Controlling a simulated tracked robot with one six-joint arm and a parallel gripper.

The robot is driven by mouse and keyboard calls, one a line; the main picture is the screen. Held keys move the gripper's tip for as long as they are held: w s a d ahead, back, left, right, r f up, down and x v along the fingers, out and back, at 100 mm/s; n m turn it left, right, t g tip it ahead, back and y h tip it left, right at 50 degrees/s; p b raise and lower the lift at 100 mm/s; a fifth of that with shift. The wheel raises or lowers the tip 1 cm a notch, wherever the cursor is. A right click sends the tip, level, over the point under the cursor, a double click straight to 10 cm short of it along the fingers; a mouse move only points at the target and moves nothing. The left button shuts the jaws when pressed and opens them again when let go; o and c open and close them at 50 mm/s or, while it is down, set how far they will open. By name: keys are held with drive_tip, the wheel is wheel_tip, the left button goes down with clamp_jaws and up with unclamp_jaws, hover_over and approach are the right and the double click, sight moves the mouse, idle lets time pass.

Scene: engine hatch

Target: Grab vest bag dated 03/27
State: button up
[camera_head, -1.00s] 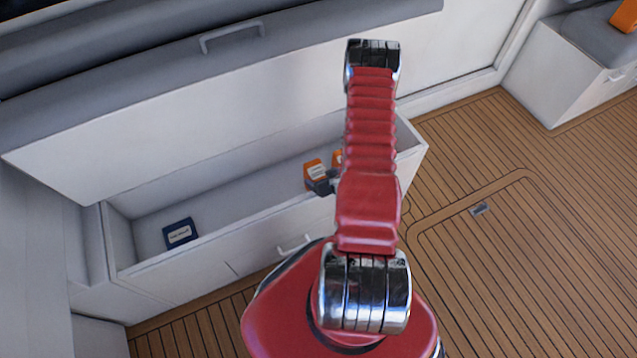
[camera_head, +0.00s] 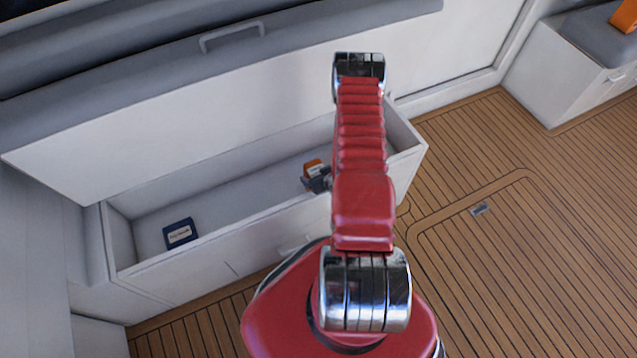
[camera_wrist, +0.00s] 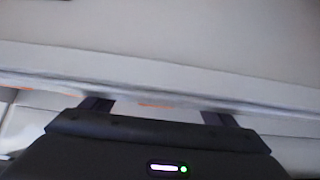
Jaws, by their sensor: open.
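An orange bag (camera_head: 312,166) with a pale label is in the open locker, partly hidden by my gripper. Its date cannot be read, so I cannot tell whether it is the vest bag dated 03/27. My gripper (camera_head: 320,180) shows as a small dark shape at the near side of this bag. In the wrist view my gripper (camera_wrist: 158,112) has its fingers wide apart, with a thin orange strip (camera_wrist: 156,105) beyond and between them. I cannot tell whether they touch the bag.
The open white locker (camera_head: 215,222) has a raised lid with a handle (camera_head: 232,36). A dark blue box-like item (camera_head: 180,234) lies in its left end. Wooden deck (camera_head: 540,220) is clear at the right. An orange object (camera_head: 626,15) sits on a far seat.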

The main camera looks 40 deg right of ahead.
clamp_jaws()
idle(1.1)
